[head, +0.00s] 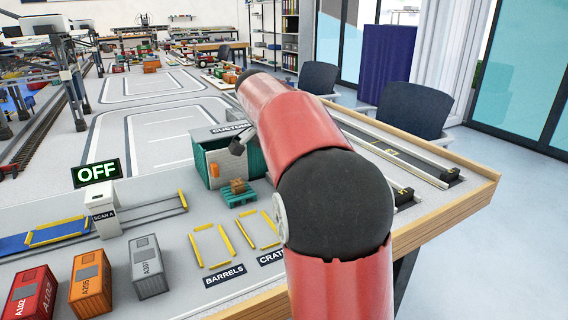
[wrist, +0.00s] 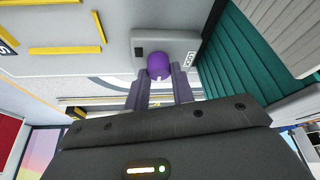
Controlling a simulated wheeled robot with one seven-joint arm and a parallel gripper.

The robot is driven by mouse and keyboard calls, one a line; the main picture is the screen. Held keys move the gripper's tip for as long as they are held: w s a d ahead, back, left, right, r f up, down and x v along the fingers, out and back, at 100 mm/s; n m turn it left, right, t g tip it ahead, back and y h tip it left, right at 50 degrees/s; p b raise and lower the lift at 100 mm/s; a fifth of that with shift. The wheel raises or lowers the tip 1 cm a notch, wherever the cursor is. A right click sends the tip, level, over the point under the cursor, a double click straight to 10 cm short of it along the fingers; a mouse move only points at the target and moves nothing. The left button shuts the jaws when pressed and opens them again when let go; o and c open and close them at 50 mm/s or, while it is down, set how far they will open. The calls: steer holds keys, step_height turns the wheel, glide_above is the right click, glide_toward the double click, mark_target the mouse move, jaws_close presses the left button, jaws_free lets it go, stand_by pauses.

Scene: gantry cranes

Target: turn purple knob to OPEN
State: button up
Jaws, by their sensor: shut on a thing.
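The purple knob (wrist: 159,64) sits on a grey plate (wrist: 178,44) in the wrist view. A label reading LOCK (wrist: 190,62) is printed on the plate to its right. A small dark patch (wrist: 139,52) is on the plate's left side. My gripper (wrist: 158,76) is shut on the knob, with one finger on each side. No OPEN label can be read, and the knob's pointing direction is not clear. In the head view the knob is not visible; my red arm reaches over the table toward the teal customs container (head: 254,158).
An OFF sign (head: 97,174) stands above the SCAN A post (head: 101,212). Red, orange and grey small containers (head: 148,266) stand at the front left. Yellow-marked bays labelled BARRELS (head: 224,275) and CRATES lie in front. A teal pallet (head: 240,198) carries small crates.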

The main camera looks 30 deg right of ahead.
steer(key=o, duration=1)
steer(key=v, duration=0.7)
steer(key=shift+r+p, duration=0.3)
steer(key=shift+r, duration=0.1)
steer(key=shift+s+a, duration=0.1)
steer(key=shift+a, duration=0.05)
